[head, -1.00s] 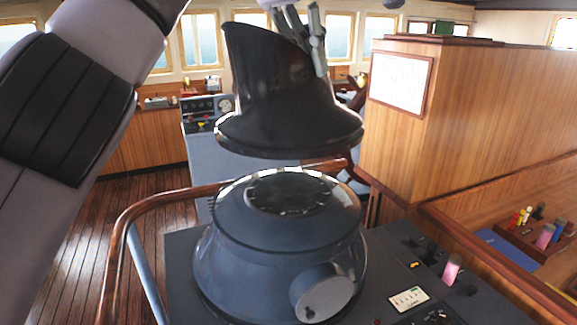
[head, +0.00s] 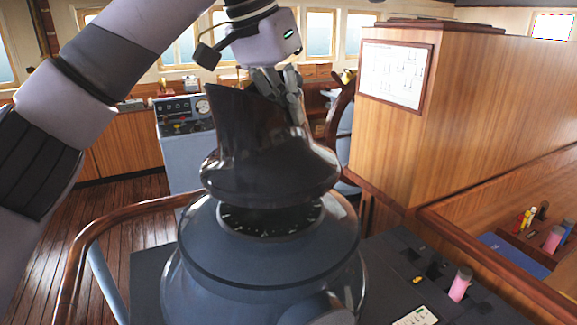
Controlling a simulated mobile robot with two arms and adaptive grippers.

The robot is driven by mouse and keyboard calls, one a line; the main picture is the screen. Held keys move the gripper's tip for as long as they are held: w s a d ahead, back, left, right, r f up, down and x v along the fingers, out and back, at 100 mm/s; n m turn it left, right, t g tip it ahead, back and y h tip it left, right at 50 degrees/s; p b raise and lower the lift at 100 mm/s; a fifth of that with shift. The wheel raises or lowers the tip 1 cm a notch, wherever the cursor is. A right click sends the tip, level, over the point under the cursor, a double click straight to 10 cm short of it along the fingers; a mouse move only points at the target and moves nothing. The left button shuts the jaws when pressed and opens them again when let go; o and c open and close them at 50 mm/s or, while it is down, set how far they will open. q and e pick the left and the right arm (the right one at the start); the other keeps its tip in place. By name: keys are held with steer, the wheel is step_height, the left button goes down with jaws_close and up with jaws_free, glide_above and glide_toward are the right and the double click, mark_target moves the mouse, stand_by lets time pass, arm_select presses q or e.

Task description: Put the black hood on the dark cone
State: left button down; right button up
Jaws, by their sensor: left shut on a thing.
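The black hood (head: 262,160) is glossy, with a wide round base and a slanted open top. My left gripper (head: 290,108) is shut on the right side of its upper rim. The dark cone (head: 265,262) is a blue-grey housing with a dark round dial face on its top, standing on the console. The hood hangs over the cone, tilted a little, its base covering the back part of the dial. The front of the dial still shows, and I cannot tell whether the hood touches the cone. My right gripper is not in view.
A wooden handrail (head: 84,236) curves around the console's left side. A wooden cabinet (head: 462,120) stands behind to the right. A pink cylinder (head: 460,284) and small controls sit on the console's right side. A control panel (head: 186,130) stands behind.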

arm_select(q)
step_height(320, 180, down, 4)
steer(key=shift+r, duration=0.15)
step_height(320, 180, down, 4)
steer(key=shift+f, duration=0.1)
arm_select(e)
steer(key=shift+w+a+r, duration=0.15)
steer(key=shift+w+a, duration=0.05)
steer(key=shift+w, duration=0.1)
arm_select(q)
steer(key=c, duration=1.7)
jaws_free()
steer(key=shift+s, duration=0.1)
steer(key=b+v, duration=0.1)
steer(key=v, duration=1.1)
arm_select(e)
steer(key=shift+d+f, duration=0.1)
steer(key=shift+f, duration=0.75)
